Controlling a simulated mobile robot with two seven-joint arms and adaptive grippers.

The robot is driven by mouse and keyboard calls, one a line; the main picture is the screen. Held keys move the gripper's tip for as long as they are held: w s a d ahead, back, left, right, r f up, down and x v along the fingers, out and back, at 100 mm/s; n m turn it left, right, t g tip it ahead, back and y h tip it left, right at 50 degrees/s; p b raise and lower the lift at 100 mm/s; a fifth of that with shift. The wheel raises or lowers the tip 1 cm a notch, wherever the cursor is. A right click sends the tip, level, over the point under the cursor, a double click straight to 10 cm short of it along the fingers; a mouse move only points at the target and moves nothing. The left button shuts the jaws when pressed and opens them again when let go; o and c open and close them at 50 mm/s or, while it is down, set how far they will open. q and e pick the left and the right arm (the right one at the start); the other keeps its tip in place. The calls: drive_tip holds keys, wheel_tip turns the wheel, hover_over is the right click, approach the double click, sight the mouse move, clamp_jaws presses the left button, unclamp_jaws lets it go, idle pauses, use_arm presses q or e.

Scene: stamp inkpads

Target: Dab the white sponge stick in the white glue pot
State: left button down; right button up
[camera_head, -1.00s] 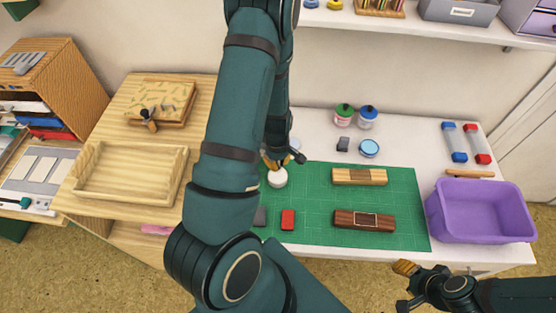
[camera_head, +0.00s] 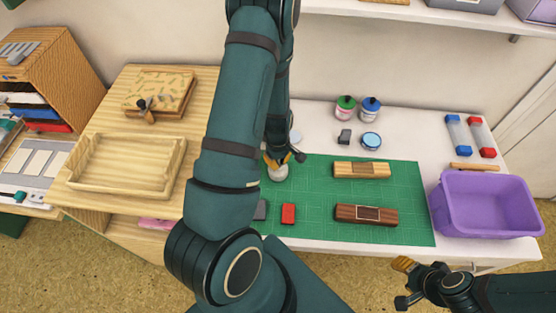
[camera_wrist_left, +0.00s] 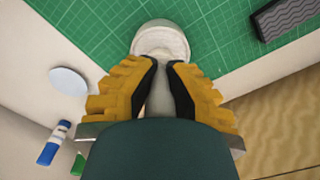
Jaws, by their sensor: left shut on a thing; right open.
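The white glue pot (camera_head: 278,173) stands at the left end of the green mat, and its open top shows in the left wrist view (camera_wrist_left: 160,38). My left gripper (camera_head: 278,157) is over the pot, shut on the whitish stick (camera_wrist_left: 160,97). The stick points toward the pot's mouth. Its sponge end is not clearly visible, so I cannot tell whether it touches the glue. My right gripper (camera_head: 408,284) is open and empty in front of the table, at the lower right.
The green mat (camera_head: 315,176) holds a light wooden block (camera_head: 361,170), a dark wooden block (camera_head: 366,214), a red pad (camera_head: 288,213) and a dark grey pad (camera_head: 260,210). A purple bin (camera_head: 486,210) stands right. Lidded jars (camera_head: 371,110) stand behind.

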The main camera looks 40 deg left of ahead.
use_arm(q)
drive_tip(key=shift+f+b, duration=0.45)
drive_tip(key=shift+f, duration=0.1)
idle(1.5)
drive_tip(key=shift+r+p, duration=2.85)
drive_tip(key=shift+r, duration=0.75)
drive_tip(key=shift+f, duration=0.1)
drive_tip(key=shift+w+d, duration=0.15)
drive_tip(key=shift+d, duration=0.05)
drive_tip(key=w+d+r+m+b, duration=0.2)
drive_tip(key=w+d+m+b, duration=0.1)
drive_tip(key=d+m, duration=0.5)
drive_tip(key=w+d+r+m+b, duration=0.2)
drive_tip(key=w+d+m+b, duration=0.1)
drive_tip(key=d+m, duration=0.6)
drive_tip(key=shift+d+b, duration=0.75)
drive_tip(key=shift+d, duration=0.3)
